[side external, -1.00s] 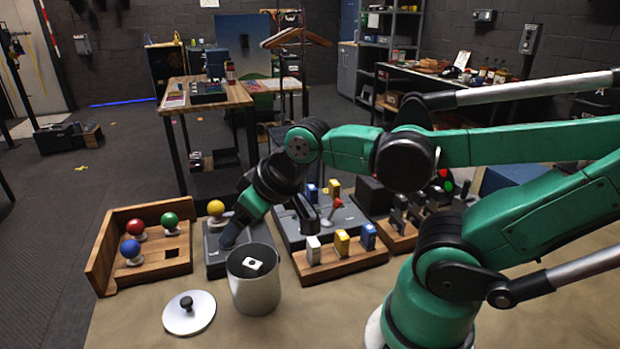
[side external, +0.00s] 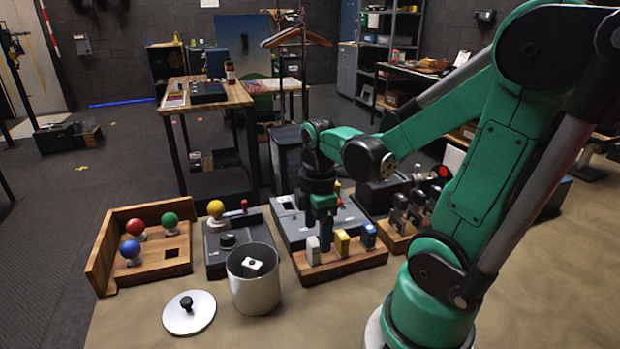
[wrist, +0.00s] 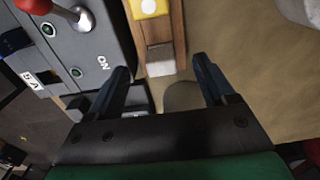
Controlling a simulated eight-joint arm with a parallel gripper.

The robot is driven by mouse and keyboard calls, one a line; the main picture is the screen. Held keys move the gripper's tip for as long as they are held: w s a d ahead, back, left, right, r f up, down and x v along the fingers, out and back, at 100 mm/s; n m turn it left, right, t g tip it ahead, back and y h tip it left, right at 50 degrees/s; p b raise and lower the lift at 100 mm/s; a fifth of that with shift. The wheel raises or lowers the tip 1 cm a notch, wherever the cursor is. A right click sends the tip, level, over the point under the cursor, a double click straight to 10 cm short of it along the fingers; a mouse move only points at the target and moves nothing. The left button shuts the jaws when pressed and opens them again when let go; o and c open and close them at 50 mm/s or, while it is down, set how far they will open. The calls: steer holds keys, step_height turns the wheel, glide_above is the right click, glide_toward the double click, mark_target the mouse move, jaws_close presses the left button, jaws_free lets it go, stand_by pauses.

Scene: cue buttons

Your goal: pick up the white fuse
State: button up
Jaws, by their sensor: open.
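The white fuse (side external: 313,250) stands at the left end of a wooden rack (side external: 345,266) in the side external view. The yellow fuse (side external: 342,242) and the blue fuse (side external: 368,236) stand to its right. My gripper (side external: 325,246) points down just behind the rack, close to the white fuse. In the wrist view, my gripper (wrist: 161,66) is open, with its fingers apart. The white fuse (wrist: 160,67) shows between the fingertips, with nothing gripped. The yellow fuse (wrist: 149,8) is at the top edge.
A grey panel (side external: 290,222) with a red-knobbed lever (wrist: 65,10) lies beside the rack. A metal canister (side external: 255,290) stands left of the rack, with its lid (side external: 189,318) on the table. A wooden tray (side external: 110,262) with coloured balls is further left.

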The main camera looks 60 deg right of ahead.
mark_target(317, 240)
steer(key=shift+f, duration=2.25)
jaws_close()
